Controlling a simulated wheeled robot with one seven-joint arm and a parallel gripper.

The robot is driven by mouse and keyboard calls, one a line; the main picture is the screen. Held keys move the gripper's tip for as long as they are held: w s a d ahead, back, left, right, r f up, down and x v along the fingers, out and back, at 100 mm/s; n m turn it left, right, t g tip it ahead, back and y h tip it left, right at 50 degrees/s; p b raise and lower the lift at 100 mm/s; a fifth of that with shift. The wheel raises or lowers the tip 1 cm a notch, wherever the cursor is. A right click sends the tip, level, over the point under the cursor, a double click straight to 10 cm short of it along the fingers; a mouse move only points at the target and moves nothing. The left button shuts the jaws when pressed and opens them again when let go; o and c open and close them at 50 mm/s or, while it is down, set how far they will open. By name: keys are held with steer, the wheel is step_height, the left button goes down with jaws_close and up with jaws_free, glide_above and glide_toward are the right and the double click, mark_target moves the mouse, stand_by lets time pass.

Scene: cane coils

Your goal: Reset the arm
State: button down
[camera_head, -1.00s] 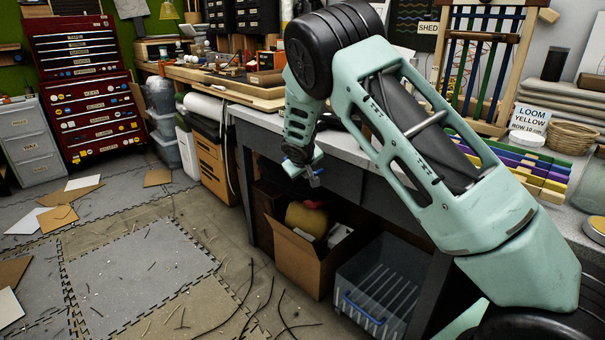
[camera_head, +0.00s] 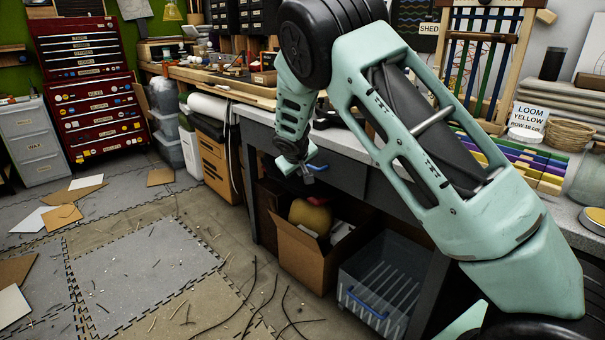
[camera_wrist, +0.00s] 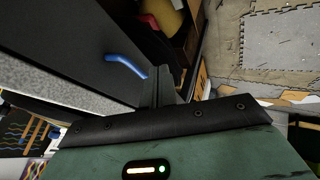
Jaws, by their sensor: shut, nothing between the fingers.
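My arm is raised and bent in front of the workbench (camera_head: 350,142). My gripper (camera_head: 311,176) hangs from it in front of the bench's dark front panel, above the open cardboard box. It is small in the head view and partly turned away. It looks shut and holds nothing visible.
Below the bench stand the cardboard box (camera_head: 299,256) and a clear bin (camera_head: 352,302). Floor mats (camera_head: 140,262) with scattered cane strips and cards lie at left. A red tool cabinet (camera_head: 97,118) stands behind.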

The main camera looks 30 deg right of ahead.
steer(key=v, duration=0.6)
steer(key=s+a+n+g+y, duration=0.15)
steer(key=s+a+y, duration=0.25)
steer(key=s+a, duration=0.95)
steer(key=s+a+r+n+g+y, duration=0.1)
steer(key=s+a+n+g, duration=0.15)
steer(key=s, duration=0.75)
steer(key=s+a+r+n+g, duration=0.1)
steer(key=s+a, duration=0.3)
steer(key=s, duration=0.6)
steer(key=s+a+r+n+g+y, duration=0.15)
steer(key=s+a, duration=0.25)
steer(key=s, duration=0.6)
step_height(320, 180, up, 19)
steer(key=p, duration=2)
steer(key=shift+s+h, duration=0.2)
steer(key=shift+h, duration=0.25)
steer(key=shift+f, duration=0.1)
